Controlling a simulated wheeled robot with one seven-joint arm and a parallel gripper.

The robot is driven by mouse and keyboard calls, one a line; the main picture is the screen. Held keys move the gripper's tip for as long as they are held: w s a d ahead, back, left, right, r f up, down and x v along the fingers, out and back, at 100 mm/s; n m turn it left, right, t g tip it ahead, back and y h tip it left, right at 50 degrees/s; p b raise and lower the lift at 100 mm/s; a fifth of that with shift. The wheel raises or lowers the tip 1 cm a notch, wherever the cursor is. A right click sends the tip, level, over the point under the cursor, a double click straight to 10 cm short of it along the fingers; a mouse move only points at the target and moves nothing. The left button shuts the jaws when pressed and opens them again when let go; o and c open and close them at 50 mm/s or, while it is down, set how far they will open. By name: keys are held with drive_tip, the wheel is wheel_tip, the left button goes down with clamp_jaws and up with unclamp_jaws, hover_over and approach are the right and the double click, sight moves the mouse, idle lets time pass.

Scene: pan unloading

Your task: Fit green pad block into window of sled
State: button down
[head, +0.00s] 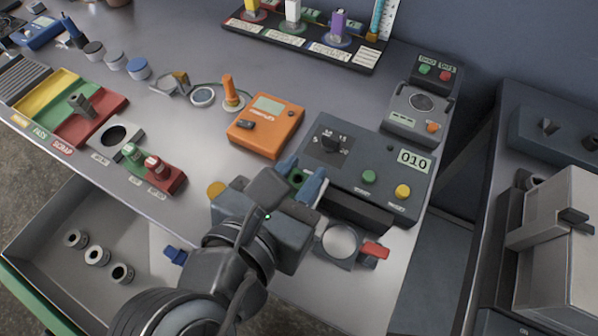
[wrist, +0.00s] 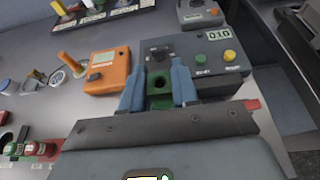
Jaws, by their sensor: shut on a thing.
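My gripper (head: 300,178) has its two blue fingers closed on a green pad block (head: 297,181), at the front left of the grey box marked 010. In the wrist view the green block (wrist: 158,102) shows between the fingers of my gripper (wrist: 158,84), with a dark round hole in it. A dark ledge (head: 358,212) sticks out at the front of the grey box and may be the sled; its window cannot be made out, as my gripper covers that area. I cannot tell whether the block touches the sled.
The grey box (head: 369,168) has a dial and green and yellow buttons. An orange meter (head: 265,128) stands to its left. A ring with a red clamp (head: 375,250) lies in front, near the table edge. An open drawer (head: 60,215) holds several small rings.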

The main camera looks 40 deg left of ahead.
drive_tip(key=shift+f+b, duration=0.55)
drive_tip(key=shift+b, duration=0.15)
drive_tip(key=shift+f+p, duration=0.3)
drive_tip(key=shift+f, duration=0.3)
drive_tip(key=shift+s+p, duration=0.1)
drive_tip(key=shift+p, duration=0.55)
drive_tip(key=shift+f, duration=1.5)
idle(2.0)
drive_tip(key=c, duration=0.8)
unclamp_jaws()
drive_tip(key=shift+s, duration=0.1)
drive_tip(key=shift+v, duration=3.85)
